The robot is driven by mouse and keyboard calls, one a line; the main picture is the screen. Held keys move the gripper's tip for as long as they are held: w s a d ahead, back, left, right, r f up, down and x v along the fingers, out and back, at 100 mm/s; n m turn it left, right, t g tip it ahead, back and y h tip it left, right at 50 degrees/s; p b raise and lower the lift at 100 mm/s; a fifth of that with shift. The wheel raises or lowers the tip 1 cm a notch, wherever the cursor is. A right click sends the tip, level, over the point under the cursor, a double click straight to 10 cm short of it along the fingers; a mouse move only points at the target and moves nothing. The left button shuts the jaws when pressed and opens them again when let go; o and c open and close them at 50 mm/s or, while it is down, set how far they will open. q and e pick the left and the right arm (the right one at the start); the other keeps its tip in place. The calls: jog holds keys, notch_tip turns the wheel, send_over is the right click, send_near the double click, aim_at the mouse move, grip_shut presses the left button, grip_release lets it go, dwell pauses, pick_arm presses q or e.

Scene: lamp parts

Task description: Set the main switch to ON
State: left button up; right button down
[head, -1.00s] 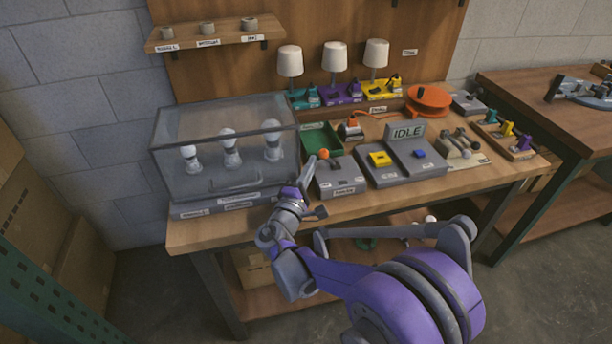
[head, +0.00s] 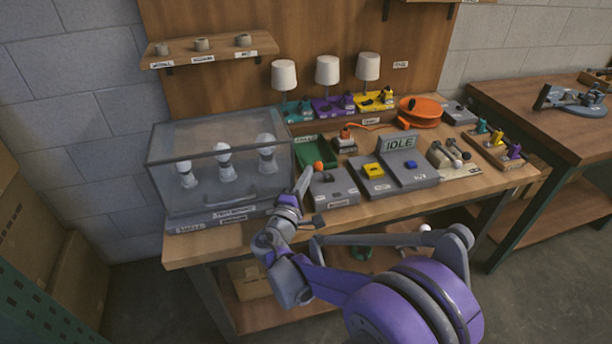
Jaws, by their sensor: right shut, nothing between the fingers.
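A grey box (head: 337,189) with an orange-knobbed lever (head: 318,166) stands at the front of the bench, right of the glass case. Its front label is too small to read, so I cannot confirm that it is the main switch. My right gripper (head: 306,174) is shut and empty, its tips pointing up just left of the orange knob. I cannot tell whether they touch it. The gripper hides the box's left edge. A display (head: 399,143) behind a grey panel reads IDLE. My left gripper is not in view.
The glass case (head: 220,185) with several bulbs stands close on the left. Right of the box are a panel with yellow (head: 373,170) and blue (head: 410,164) buttons and a block with grey levers (head: 452,157). Lamps (head: 327,71) and an orange reel (head: 420,110) stand behind.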

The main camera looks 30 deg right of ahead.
jog(key=d+r+m+y+p, duration=0.1)
jog(key=p, duration=0.1)
jog(key=d+r+m+g+y+p, duration=0.1)
jog(key=m+p, duration=0.1)
jog(key=s+d+r+m+g+y+p, duration=0.1)
jog(key=p, duration=0.1)
jog(key=shift+d+r+m+p, duration=0.3)
jog(key=shift+m+p, duration=0.05)
jog(key=shift+m, duration=0.05)
jog(key=shift+d+r+m+y+p, duration=0.1)
jog(key=shift+d+m+y+p, duration=0.2)
jog(key=shift+p, duration=0.05)
jog(key=shift+s+d+r+m+g+y+p, duration=0.15)
jog(key=shift+d+m+g+y+p, duration=0.15)
jog(key=shift+d+m+y+p, duration=0.3)
jog(key=shift+s+d+m+y, duration=0.15)
jog(key=shift+d+m+y, duration=0.25)
jog(key=shift+d, duration=0.5)
jog(key=shift+s+d+f+p, duration=0.1)
jog(key=shift+s+d+p, duration=0.05)
jog(key=shift+d, duration=0.25)
jog(key=shift+s+d+f+p, duration=0.1)
jog(key=shift+d+p, duration=0.05)
jog(key=shift+d, duration=0.25)
